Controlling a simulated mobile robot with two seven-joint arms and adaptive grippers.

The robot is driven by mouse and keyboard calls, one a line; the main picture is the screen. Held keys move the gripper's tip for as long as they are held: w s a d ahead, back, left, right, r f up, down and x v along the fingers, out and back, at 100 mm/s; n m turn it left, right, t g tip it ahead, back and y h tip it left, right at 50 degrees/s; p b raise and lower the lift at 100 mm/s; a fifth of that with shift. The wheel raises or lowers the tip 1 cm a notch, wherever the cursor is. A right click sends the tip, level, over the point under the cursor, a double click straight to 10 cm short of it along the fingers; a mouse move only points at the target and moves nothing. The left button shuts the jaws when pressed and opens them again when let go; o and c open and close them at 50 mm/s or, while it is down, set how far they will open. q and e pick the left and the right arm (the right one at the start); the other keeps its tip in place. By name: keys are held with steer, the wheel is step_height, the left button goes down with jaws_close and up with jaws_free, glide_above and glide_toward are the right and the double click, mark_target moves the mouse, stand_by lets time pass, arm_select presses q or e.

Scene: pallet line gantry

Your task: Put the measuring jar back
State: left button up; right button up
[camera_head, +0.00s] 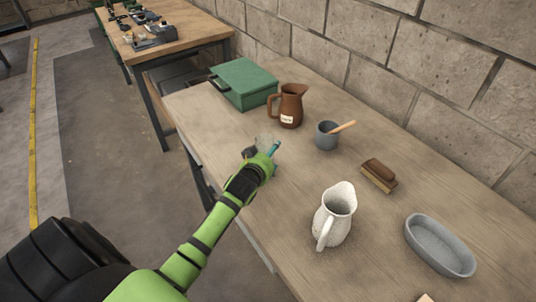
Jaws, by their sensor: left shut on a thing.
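My left gripper (266,152) is over the near left edge of the wooden table, at the end of the green and black arm. It is shut on a small clear thing, which looks like the measuring jar (264,139). The jar is see-through and faint, and the gripper hides part of it. I cannot tell whether its base touches the table. My right gripper is out of view.
On the table (300,190) a green box (245,82), a brown labelled jug (290,105) and a grey cup (326,136) with a wooden handle stand behind the gripper. A brush (379,175), white pitcher (333,215) and grey oval dish (440,245) are to the right.

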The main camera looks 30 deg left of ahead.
arm_select(q)
steer(key=o, duration=1.3)
steer(key=shift+r, duration=0.1)
steer(key=shift+s+d+r, duration=0.1)
steer(key=shift+s+d, duration=0.05)
steer(key=shift+s, duration=0.4)
steer(key=b+v, duration=0.1)
steer(key=v, duration=0.9)
steer(key=shift+s+r, duration=0.2)
steer(key=shift+s, duration=0.15)
steer(key=shift+d+f, duration=0.1)
